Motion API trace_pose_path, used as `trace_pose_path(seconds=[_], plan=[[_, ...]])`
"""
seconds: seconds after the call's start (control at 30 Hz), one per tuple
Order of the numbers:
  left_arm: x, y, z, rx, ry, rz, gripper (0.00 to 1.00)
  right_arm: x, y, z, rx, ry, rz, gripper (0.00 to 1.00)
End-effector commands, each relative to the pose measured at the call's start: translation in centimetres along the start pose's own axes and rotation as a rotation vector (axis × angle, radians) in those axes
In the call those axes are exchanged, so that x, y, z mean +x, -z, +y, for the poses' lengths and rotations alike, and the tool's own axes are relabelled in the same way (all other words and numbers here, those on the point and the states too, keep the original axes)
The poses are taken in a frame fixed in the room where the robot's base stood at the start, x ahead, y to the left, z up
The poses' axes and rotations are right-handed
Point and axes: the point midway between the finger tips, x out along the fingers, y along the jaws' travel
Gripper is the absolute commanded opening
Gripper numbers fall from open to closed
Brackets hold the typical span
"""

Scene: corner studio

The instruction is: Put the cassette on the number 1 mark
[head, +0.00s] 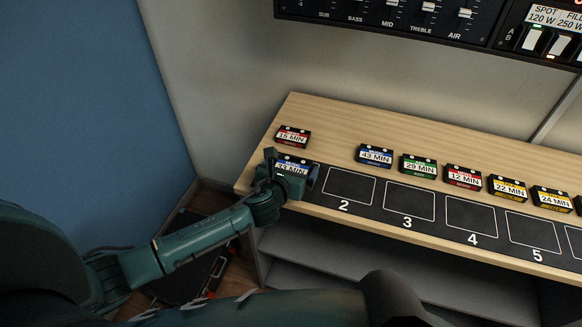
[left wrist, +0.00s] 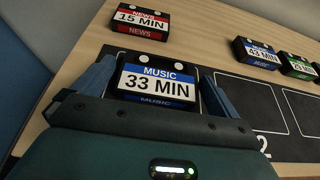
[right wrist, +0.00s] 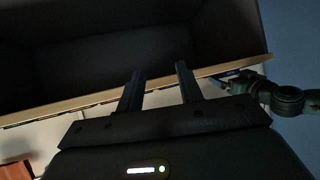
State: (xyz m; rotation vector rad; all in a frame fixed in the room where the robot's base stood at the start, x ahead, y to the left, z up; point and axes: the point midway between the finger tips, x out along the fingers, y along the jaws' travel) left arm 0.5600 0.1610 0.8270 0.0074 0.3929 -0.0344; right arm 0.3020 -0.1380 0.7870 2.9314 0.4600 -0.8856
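A blue-labelled cassette reading "MUSIC 33 MIN" (left wrist: 158,84) lies at the left end of the black numbered strip (head: 322,197), left of the square marked 2. It also shows in the head view (head: 291,168), partly covered by my gripper. My left gripper (head: 292,172) is over it, with one finger on each side; in the left wrist view (left wrist: 155,88) the fingers look spread, with narrow gaps beside the cassette. The number 1 mark is hidden beneath the gripper and cassette. My right gripper (right wrist: 158,85) is open and empty, below the counter's front edge.
A red 15 MIN cassette (head: 292,136) lies behind on the wooden counter (head: 330,122). Several others, starting with a blue 43 MIN one (head: 375,155), form a row to the right. Squares 2 (head: 348,186) and 3 (head: 409,201) are empty. An open shelf (head: 330,250) is below.

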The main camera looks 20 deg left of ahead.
Motion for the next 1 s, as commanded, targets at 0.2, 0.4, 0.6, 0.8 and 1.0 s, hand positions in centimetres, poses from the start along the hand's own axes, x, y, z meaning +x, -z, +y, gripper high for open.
trace_pose_path(seconds=[0.2,0.4,0.6,0.8,1.0], plan=[[0.0,-0.1,0.0,0.000,0.000,0.000,1.00,0.0,0.1,0.0,-0.001,0.000,0.002,0.36],[-1.3,-0.2,0.1,0.001,0.000,0.001,1.00,-0.1,0.6,0.1,-0.002,-0.002,0.006,0.36],[-5.4,-0.3,0.0,0.002,0.002,0.001,1.00,-0.2,0.9,0.4,-0.003,-0.007,0.003,0.36],[-9.4,-0.3,0.0,0.000,0.001,0.000,1.00,-0.2,0.7,0.6,-0.002,-0.013,-0.008,0.36],[-11.7,-0.3,0.0,0.000,0.000,0.000,1.00,-0.1,0.2,0.6,0.002,-0.016,-0.020,0.36]])
